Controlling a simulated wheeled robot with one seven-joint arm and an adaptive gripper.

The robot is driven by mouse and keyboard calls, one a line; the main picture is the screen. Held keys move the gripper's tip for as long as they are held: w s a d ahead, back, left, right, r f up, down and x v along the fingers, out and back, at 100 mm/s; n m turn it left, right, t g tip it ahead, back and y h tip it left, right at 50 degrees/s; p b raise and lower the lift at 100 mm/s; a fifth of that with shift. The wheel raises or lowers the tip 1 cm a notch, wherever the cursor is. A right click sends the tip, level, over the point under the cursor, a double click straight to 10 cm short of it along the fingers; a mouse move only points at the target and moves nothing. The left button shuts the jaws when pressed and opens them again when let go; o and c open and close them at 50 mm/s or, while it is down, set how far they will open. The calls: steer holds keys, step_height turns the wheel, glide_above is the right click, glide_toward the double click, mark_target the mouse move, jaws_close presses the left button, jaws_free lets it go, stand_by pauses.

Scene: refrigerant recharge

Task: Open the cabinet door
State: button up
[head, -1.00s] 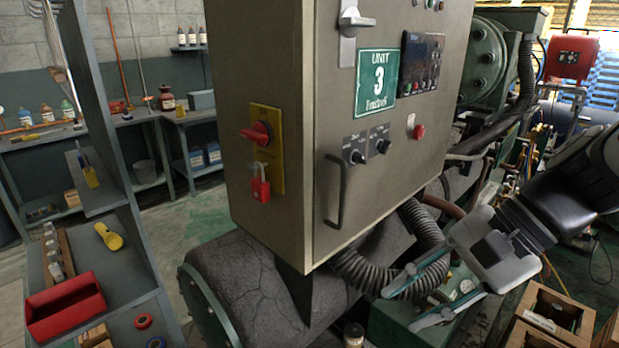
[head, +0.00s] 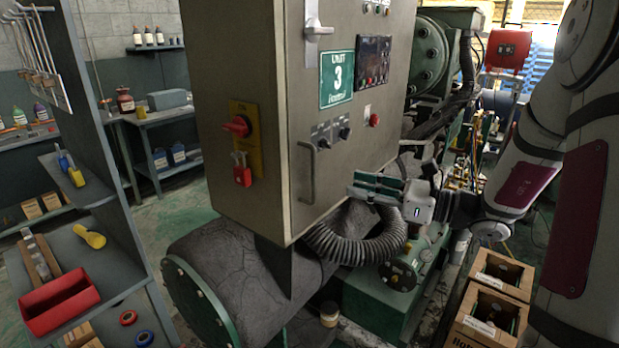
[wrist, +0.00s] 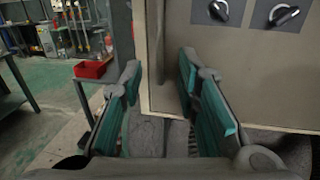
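The grey-brown cabinet's front door (head: 333,166) is closed, and it shows in the wrist view (wrist: 260,85). A silver latch (head: 315,27) sits higher on the door. My gripper (head: 352,188) is to the right of the bar handle, near the door's lower part and apart from the handle in the picture. In the wrist view my gripper (wrist: 160,78) is open, with nothing between its teal-padded fingers.
A yellow plate with a red switch (head: 238,125) and red padlock is on the cabinet's left side. A corrugated hose (head: 345,238) runs below the cabinet. A shelf with a red bin (head: 58,302) is at left.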

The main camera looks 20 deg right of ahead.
glide_above(313, 199)
steer(key=shift+w+d, duration=0.1)
steer(key=shift+w, duration=0.2)
jaws_close()
